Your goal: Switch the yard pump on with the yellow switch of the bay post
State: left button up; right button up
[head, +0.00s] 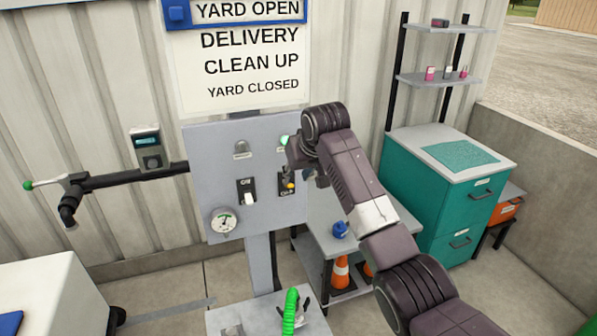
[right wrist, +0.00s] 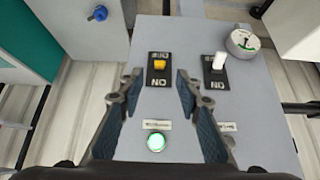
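The grey bay post panel (head: 215,170) stands in front of the ribbed wall. Its yellow switch (head: 290,185) sits at the right on a black plate; in the right wrist view the yellow switch (right wrist: 159,65) lies just beyond and between my fingers. I cannot tell surely which way its lever is tipped. The green lamp (right wrist: 156,142) by this switch glows; it also shows in the head view (head: 284,140). My right gripper (right wrist: 160,78) is open and empty, facing the panel. In the head view my right arm partly hides the panel's right edge. My left gripper is out of view.
A white switch (head: 249,198), a grey lamp (head: 241,150) and a gauge (head: 222,220) share the panel. A black pipe (head: 125,180) runs left from it. A shelf cart (head: 390,225) with orange cones and a teal cabinet (head: 430,200) stand right. A sign (head: 245,65) is above.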

jog(key=shift+v, duration=1.2)
